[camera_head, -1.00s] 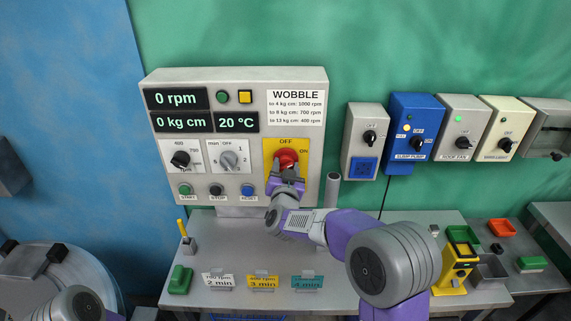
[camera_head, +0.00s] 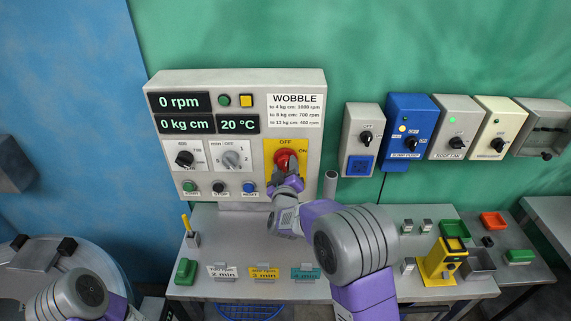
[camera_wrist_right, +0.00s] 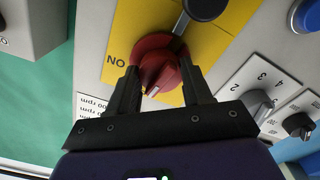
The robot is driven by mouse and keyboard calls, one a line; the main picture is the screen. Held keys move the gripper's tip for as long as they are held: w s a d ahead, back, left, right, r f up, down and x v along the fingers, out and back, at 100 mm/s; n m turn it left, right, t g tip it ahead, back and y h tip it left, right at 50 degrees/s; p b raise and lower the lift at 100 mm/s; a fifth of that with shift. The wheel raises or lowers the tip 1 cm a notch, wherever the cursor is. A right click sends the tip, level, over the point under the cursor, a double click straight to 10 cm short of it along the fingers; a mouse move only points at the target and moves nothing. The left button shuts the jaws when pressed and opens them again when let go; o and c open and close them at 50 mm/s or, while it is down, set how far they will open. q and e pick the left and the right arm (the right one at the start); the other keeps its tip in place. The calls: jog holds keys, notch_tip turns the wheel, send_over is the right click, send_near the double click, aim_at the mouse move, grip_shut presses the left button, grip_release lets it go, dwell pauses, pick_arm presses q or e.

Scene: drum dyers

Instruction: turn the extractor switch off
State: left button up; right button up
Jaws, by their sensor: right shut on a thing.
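The red switch knob (camera_head: 285,160) sits on a yellow plate (camera_head: 270,150) marked OFF above and ON at the right, on the grey WOBBLE control panel (camera_head: 240,78). My right gripper (camera_head: 286,174) is at the knob from below. In the right wrist view the two black fingers (camera_wrist_right: 160,72) stand on both sides of the red knob (camera_wrist_right: 155,62), shut on it. That view is upside down. The knob's white mark points roughly to its lower edge, the OFF side, with the word OFF hidden. My left arm shows at lower left, its gripper out of view.
More dials and buttons sit left of the knob. A grey switch box (camera_head: 364,135), a blue one (camera_head: 410,128) and others line the wall at right. A grey table (camera_head: 230,290) below holds small cards (camera_head: 264,272) and a yellow stand (camera_head: 440,262). A round grey drum (camera_head: 30,285) is at lower left.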

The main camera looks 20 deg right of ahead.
jog(key=shift+n+p, duration=0.4)
jog(key=shift+n, duration=0.5)
jog(key=o, duration=1)
jog(key=shift+o, duration=0.2)
jog(key=shift+s, duration=0.1)
jog(key=v, duration=0.7)
jog(key=shift+s+b, duration=0.25)
jog(key=shift+b, duration=0.05)
